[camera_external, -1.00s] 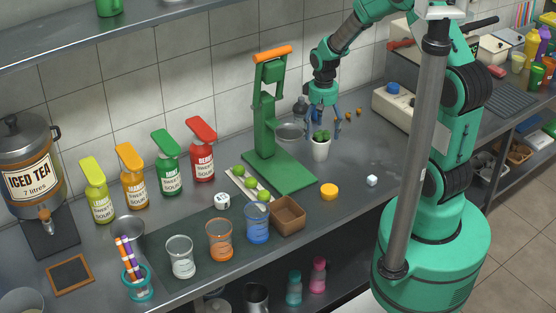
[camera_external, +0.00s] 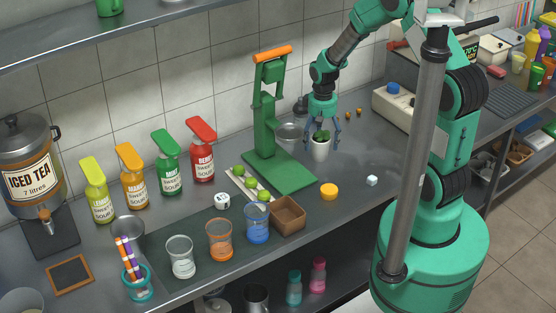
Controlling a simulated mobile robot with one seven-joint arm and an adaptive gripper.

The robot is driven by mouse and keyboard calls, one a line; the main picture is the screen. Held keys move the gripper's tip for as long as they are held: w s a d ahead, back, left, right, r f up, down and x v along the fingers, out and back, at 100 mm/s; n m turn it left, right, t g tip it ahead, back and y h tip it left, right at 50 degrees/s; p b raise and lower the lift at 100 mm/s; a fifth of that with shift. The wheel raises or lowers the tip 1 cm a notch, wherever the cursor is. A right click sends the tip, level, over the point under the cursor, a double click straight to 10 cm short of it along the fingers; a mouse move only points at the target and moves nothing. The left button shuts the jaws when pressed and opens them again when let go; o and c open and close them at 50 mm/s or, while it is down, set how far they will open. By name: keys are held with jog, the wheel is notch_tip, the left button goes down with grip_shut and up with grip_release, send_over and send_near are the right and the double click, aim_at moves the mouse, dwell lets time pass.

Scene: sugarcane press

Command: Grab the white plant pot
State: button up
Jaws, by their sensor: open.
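The white plant pot (camera_external: 320,150) with a small green plant stands upright on the counter, right of the green press. My gripper (camera_external: 322,139) points down over it, with its fingers open on either side of the plant and the pot's upper part. I cannot tell whether the fingers touch the pot. The gripper partly hides the plant.
Counter right of the pot is mostly free.

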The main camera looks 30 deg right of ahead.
jog(key=c, duration=1.5)
jog(key=shift+r, duration=0.15)
jog(key=shift+r, duration=0.5)
jog(key=shift+c, duration=0.2)
jog(key=shift+s+r+p, duration=0.2)
jog(key=shift+r+p, duration=0.2)
jog(key=shift+r, duration=0.25)
jog(key=shift+s+r+p, duration=0.15)
jog(key=shift+r+p, duration=0.2)
jog(key=shift+r, duration=0.25)
jog(key=s+r+p, duration=0.1)
jog(key=s+p, duration=0.1)
jog(key=s, duration=1.3)
jog(key=shift+a+r, duration=0.15)
jog(key=shift+a, duration=0.25)
jog(key=shift+s, duration=0.1)
